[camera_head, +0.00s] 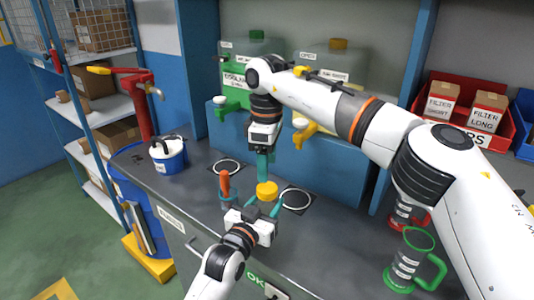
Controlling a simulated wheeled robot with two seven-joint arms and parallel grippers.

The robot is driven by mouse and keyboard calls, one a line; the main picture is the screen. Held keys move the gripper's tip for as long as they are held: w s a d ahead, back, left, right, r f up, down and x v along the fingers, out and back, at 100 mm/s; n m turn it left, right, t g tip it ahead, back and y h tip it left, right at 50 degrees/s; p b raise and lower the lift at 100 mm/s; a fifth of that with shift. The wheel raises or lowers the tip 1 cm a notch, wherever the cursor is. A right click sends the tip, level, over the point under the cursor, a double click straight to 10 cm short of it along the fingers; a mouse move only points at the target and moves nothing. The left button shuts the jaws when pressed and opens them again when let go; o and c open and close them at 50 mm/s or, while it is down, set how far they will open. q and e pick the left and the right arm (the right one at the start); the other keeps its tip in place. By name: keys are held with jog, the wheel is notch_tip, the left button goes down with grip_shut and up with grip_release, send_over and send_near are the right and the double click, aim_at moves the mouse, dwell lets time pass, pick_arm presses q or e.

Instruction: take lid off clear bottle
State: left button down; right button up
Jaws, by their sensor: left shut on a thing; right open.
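A round yellow lid (267,188) shows above the grey workbench near the middle of the head view. The clear bottle's body is hard to make out below it, mostly behind my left gripper. My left gripper (260,205) comes from below, with teal fingers, and is shut on what looks like the bottle under the lid. My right gripper (264,176) points straight down from above, its teal fingertips just over the lid. It is open, though one finger largely hides the other. I cannot tell whether it touches the lid.
An orange-topped object (225,182) stands just left of my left gripper. White ring marks (296,199) lie on the bench. A blue-white bucket (168,155) stands at left, a green-rimmed jug (405,262) at right. Large canisters (335,62) with spigots stand behind. The front-left benchtop is clear.

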aim_at(267, 188)
pick_arm(q)
jog(key=shift+f, duration=0.1)
pick_arm(e)
notch_tip(267, 188, down, 6)
jog(key=shift+f, duration=0.1)
